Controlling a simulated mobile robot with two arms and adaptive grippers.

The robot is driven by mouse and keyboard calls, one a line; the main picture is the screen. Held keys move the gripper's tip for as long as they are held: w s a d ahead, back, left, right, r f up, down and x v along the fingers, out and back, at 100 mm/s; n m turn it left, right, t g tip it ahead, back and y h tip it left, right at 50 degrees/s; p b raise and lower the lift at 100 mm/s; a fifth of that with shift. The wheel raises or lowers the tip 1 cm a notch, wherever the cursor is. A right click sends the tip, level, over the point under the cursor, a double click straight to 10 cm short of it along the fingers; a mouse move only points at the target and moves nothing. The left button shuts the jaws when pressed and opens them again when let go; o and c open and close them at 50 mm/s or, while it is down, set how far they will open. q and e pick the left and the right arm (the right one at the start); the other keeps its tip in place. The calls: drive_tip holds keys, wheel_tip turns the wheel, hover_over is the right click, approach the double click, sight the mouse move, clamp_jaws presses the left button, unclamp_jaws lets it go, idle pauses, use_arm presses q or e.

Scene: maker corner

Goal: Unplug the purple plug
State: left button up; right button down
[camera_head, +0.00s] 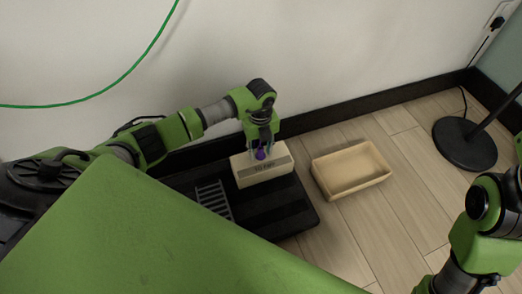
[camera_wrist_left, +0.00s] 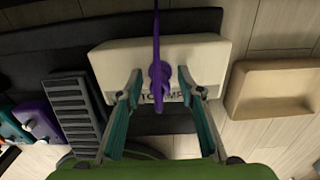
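The purple plug (camera_head: 261,153) sits on top of a cream block (camera_head: 247,175) with dark lettering on its front. In the left wrist view the purple plug (camera_wrist_left: 159,80) stands near the block's middle, with its purple cord running up out of the picture. My left gripper (camera_head: 262,149) is right over the block. In the left wrist view my left gripper (camera_wrist_left: 157,88) has its two fingers apart, one on each side of the plug, with gaps between. Part of my right arm shows at the right edge of the head view, but its fingers do not show.
The block stands on a black platform (camera_head: 283,213) beside a grey slotted piece (camera_head: 213,198). An empty tan tray (camera_head: 350,170) lies to the right. Another purple thing (camera_wrist_left: 37,121) shows at the left of the wrist view. A lamp base (camera_head: 464,145) stands far right.

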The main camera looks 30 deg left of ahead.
idle(0.3)
use_arm(q)
drive_tip(key=shift+p, duration=0.3)
clamp_jaws()
drive_tip(key=shift+r, duration=0.1)
